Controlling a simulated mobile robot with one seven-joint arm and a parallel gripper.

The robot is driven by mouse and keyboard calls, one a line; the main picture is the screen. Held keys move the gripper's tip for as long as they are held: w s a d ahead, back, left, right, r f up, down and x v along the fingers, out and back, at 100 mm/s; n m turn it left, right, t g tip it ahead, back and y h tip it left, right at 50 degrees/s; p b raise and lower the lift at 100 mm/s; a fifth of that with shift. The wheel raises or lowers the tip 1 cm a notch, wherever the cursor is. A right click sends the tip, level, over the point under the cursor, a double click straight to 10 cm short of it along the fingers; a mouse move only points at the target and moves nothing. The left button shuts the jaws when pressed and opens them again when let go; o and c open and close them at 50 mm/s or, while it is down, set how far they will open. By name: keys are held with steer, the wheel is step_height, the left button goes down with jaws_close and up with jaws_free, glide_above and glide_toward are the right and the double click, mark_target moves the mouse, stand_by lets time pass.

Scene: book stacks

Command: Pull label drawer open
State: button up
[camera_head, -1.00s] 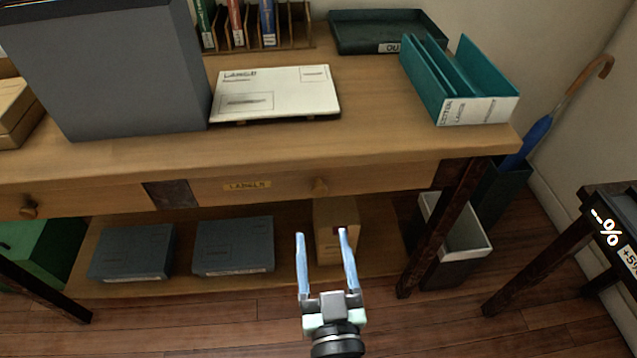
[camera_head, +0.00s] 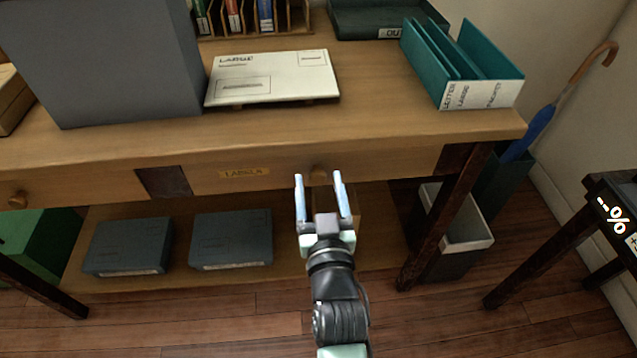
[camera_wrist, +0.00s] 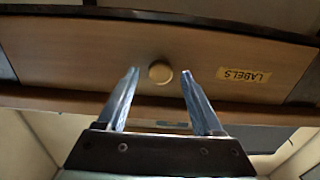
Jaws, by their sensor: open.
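The label drawer (camera_head: 277,176) is a wooden drawer front under the table top, with a yellow "LABELS" tag (camera_head: 244,173) and a round wooden knob (camera_head: 318,172). The drawer looks shut. My gripper (camera_head: 320,182) is open and empty, with its fingers pointing toward the knob. In the wrist view the knob (camera_wrist: 160,73) lies between and just beyond the two fingertips (camera_wrist: 160,72), apart from them. The tag (camera_wrist: 244,75) appears upside down to the right there.
On the table (camera_head: 400,135) stand a grey box (camera_head: 105,65), a large envelope (camera_head: 272,78) and a teal sorter (camera_head: 465,65). Below, a shelf holds two dark boxes (camera_head: 128,245). A table leg (camera_head: 445,220) and a bin (camera_head: 455,240) are to the right.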

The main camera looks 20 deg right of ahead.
steer(key=shift+w+d, duration=0.15)
steer(key=shift+w, duration=0.4)
jaws_close()
stand_by(1.1)
